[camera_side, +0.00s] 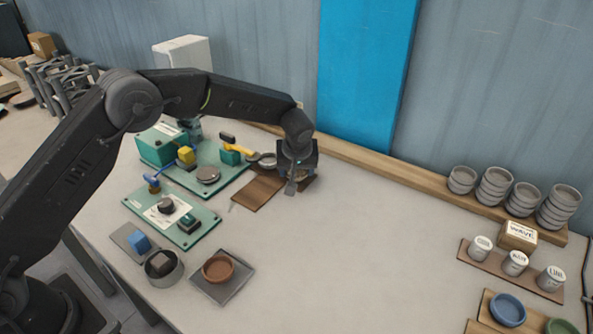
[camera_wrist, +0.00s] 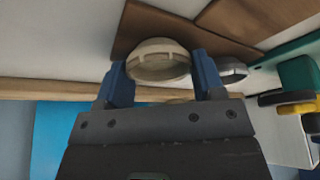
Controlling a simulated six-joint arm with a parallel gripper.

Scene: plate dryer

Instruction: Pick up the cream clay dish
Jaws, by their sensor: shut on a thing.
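The cream clay dish (camera_wrist: 158,62) sits between the two blue fingers of my gripper (camera_wrist: 160,74) in the wrist view. The fingers press on its opposite sides, so the gripper is shut on it. In the side view my gripper (camera_side: 293,186) points down at the right end of a brown board (camera_side: 258,190), near the back ledge. The dish is mostly hidden there behind the fingers. I cannot tell whether it touches the board.
A grey round ring (camera_wrist: 233,71) lies close beside the right finger in the wrist view. Green fixture boards (camera_side: 215,187) stand left of my gripper. A wooden ledge (camera_side: 400,176) runs along the wall, with stacked bowls (camera_side: 494,186) far right. The table's middle is clear.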

